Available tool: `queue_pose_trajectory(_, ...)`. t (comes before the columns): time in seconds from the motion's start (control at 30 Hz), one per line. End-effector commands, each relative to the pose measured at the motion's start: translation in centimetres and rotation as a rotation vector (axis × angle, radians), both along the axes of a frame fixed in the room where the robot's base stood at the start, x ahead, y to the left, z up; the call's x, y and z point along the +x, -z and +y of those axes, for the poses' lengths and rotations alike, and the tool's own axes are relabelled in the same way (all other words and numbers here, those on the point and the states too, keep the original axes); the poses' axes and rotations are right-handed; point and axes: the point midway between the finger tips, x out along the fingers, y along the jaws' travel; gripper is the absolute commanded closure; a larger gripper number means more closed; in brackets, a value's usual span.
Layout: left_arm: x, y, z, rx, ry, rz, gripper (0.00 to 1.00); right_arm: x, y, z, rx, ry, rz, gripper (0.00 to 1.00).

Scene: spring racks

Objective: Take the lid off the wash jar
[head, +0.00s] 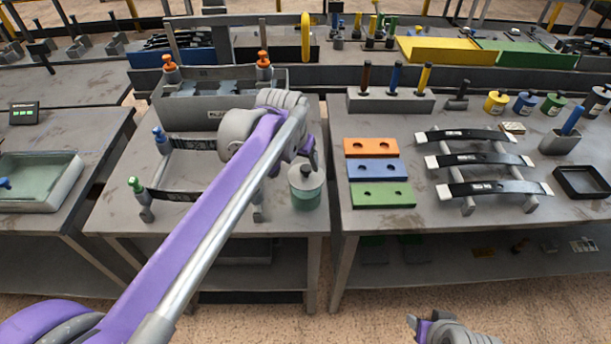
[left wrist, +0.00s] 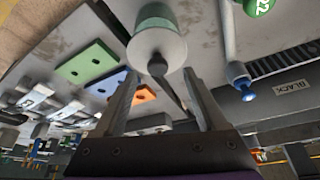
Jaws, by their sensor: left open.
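The wash jar (head: 305,198) is a greenish glass jar standing near the front right corner of the middle table. Its pale round lid (head: 304,173) sits on top; in the left wrist view the lid (left wrist: 142,48) faces the camera, with a dark knob (left wrist: 157,65) in its middle. My left gripper (head: 294,165) is above and beside the jar. In the left wrist view the left gripper's fingers (left wrist: 159,78) are spread, with the knob between or just beyond their tips; contact is not visible. My right gripper (head: 425,322) is low at the bottom edge, partly cut off.
A rack with black straps and blue and green knobs (head: 135,185) stands left of the jar. A grey box (head: 215,112) is behind. Orange, blue and green blocks (head: 381,195) lie on the right table, across a gap. The jar is close to the table's front edge.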

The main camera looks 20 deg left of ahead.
Motion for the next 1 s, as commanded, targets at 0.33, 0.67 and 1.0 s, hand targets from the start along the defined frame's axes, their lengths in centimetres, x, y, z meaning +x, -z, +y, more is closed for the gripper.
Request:
queue_pose_trajectory(0.33,1.5,3.2,-0.5,0.000,0.000,-0.001,0.27,0.0,0.1,0.0,0.000,0.000,0.000,0.50)
queue_pose_trajectory(0.67,1.5,3.2,-0.5,0.000,0.000,-0.001,0.55,0.0,0.1,0.0,0.000,0.000,0.000,0.50)
queue_pose_trajectory(1.0,1.5,3.2,-0.5,0.000,0.000,0.000,1.00,0.0,0.1,0.0,0.000,0.000,0.000,0.50)
